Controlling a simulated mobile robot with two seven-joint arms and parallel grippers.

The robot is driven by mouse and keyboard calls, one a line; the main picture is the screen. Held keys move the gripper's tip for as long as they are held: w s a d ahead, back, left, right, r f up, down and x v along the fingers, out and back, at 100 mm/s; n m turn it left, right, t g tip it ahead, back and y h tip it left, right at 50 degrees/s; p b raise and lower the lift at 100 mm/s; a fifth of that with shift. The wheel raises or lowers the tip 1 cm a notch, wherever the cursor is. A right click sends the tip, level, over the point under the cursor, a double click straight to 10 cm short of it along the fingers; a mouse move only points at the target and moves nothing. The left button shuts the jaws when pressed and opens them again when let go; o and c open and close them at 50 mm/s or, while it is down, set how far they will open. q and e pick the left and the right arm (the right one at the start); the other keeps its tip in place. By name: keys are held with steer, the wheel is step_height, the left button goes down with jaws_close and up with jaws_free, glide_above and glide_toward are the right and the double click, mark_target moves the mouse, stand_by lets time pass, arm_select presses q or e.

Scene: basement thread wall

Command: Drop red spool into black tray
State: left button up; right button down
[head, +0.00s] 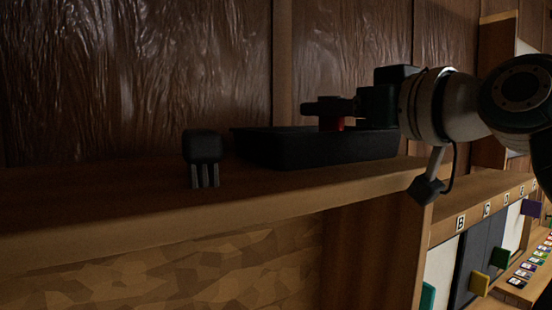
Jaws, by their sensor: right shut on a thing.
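The black tray (310,150) sits on the wooden shelf, near the back wall. My right gripper (325,108) comes in from the right and is over the tray. It is shut on the red spool (332,124), which shows just below the fingers at the height of the tray's rim. The lower part of the spool is hidden behind the tray's front wall, so I cannot tell whether it touches the tray floor. My left gripper is not in view.
A small black object with grey prongs (203,160) stands on the shelf (90,215) left of the tray. The shelf's left part is clear. Lower right, a lettered rack (480,215) holds coloured panels and several small cards. A brown wall (140,70) rises behind.

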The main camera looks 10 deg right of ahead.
steer(key=shift+c, duration=2)
jaws_free()
steer(key=shift+s, duration=0.1)
steer(key=shift+s+d+b, duration=0.2)
steer(key=shift+s+b, duration=0.05)
steer(key=shift+b, duration=0.05)
steer(key=b+v, duration=0.4)
steer(key=v, duration=0.4)
steer(key=shift+f, duration=0.1)
steer(key=shift+s+d, duration=0.15)
steer(key=shift+s, duration=0.45)
